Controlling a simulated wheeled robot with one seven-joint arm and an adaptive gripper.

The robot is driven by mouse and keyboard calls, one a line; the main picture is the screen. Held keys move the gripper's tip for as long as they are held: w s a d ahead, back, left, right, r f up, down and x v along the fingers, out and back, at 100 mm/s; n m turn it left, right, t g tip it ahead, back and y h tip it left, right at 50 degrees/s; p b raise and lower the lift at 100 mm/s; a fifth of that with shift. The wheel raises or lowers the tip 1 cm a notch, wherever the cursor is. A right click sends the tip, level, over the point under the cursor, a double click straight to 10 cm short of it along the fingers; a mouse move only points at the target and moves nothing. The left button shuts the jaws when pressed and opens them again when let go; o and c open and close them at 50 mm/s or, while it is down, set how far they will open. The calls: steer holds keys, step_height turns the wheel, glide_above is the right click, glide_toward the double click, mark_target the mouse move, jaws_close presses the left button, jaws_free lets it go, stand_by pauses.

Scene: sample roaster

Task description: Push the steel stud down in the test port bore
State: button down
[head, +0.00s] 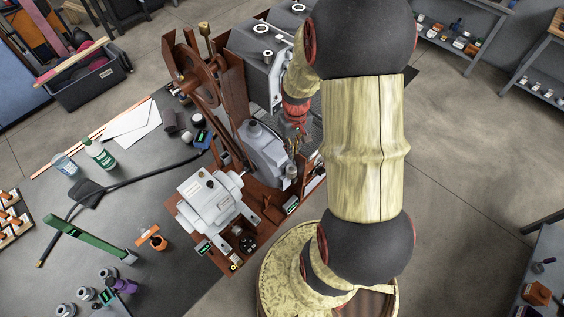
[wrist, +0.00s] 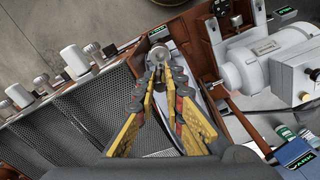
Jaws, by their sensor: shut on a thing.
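In the wrist view my gripper (wrist: 160,75) has its yellow and dark fingers drawn together at the tips. They close on a round, shiny metal piece (wrist: 161,57), which looks like the steel stud. The test port bore is not clearly visible; the fingertips and the metal piece cover the spot beneath them. In the head view my gripper (head: 296,143) is small and partly hidden, low beside the grey roaster housing (head: 264,148). I cannot tell from here how deep the stud sits.
A perforated metal tray (wrist: 75,125) lies left of my fingers, with white-capped knobs (wrist: 73,58) along its edge. A grey motor (wrist: 245,68) stands close on the right. In the head view the grey bench (head: 150,215) holds bottles, a green bracket and a black hose.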

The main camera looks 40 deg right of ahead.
glide_above(292, 166)
steer(key=a, duration=0.1)
steer(key=f, duration=0.6)
steer(key=shift+s, duration=0.3)
steer(key=shift+s+a+f+p, duration=0.1)
steer(key=shift+s+f+p, duration=0.1)
steer(key=shift+f, duration=0.8)
steer(key=shift+s+a+f+p, duration=0.1)
steer(key=shift+f+p, duration=0.1)
steer(key=shift+f, duration=0.8)
steer(key=c, duration=2.3)
jaws_free()
steer(key=shift+o, duration=0.5)
steer(key=shift+d+f, duration=0.1)
steer(key=shift+o, duration=0.2)
steer(key=shift+w, duration=0.15)
steer(key=shift+r, duration=0.2)
